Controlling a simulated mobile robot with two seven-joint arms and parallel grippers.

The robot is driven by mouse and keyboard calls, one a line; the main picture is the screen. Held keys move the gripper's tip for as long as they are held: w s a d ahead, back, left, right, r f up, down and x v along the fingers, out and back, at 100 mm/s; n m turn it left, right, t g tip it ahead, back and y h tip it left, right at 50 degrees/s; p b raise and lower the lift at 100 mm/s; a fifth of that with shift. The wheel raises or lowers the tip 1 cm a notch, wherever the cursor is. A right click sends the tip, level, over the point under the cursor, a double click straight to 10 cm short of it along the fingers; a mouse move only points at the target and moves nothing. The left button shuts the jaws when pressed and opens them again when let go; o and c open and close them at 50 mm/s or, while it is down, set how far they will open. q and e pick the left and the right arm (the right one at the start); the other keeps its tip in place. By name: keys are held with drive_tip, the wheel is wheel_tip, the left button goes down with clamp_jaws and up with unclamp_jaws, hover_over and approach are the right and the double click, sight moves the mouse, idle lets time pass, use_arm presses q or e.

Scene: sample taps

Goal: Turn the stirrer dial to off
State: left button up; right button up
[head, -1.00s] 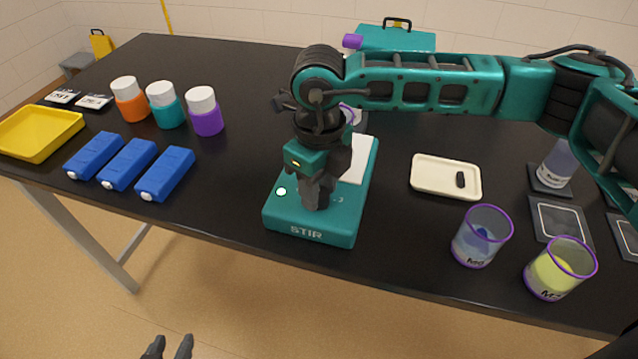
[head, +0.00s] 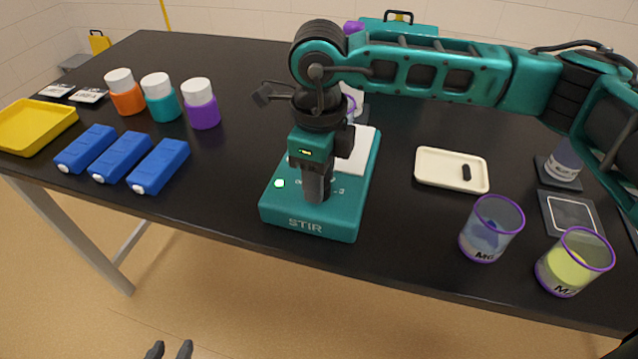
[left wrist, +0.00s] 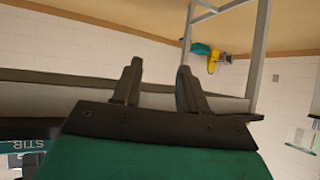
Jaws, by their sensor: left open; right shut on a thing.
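The teal stirrer (head: 310,226), marked STIR, stands at the table's front edge with a small lit spot (head: 280,184) on its top left. It also shows upside down at the lower left of the left wrist view (left wrist: 33,145). My right gripper (head: 316,198) points down onto the stirrer's front top face and is shut on the dial, which the fingers hide; its setting cannot be read. My left gripper (head: 169,350) is low in front of the table, open and empty, with its two fingers apart in the left wrist view (left wrist: 155,88).
A white pad and a purple-rimmed vessel are behind my right gripper. A cream tray (head: 428,180) and two purple-rimmed beakers (head: 491,228) (head: 573,262) are right. Blue blocks (head: 122,157), capped bottles (head: 160,98) and a yellow tray (head: 35,128) are left.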

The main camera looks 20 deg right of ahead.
drive_tip(key=shift+f+n+b, duration=0.15)
drive_tip(key=shift+n+b, duration=0.55)
drive_tip(key=shift+n, duration=0.2)
drive_tip(key=shift+n+b, duration=0.35)
drive_tip(key=shift+n, duration=0.35)
drive_tip(key=shift+n+b, duration=0.8)
use_arm(q)
drive_tip(key=shift+w+d+f+h, duration=0.2)
drive_tip(key=shift+w+d+f, duration=0.05)
drive_tip(key=shift+d+f, duration=0.25)
drive_tip(key=shift+w+d+f+h, duration=0.2)
drive_tip(key=shift+d+f, duration=0.15)
drive_tip(key=shift+f, duration=0.25)
drive_tip(key=shift+d, duration=0.15)
use_arm(e)
drive_tip(key=shift+r+n, duration=0.2)
drive_tip(key=shift+n, duration=0.1)
drive_tip(key=o, duration=1.1)
drive_tip(key=shift+c, duration=0.2)
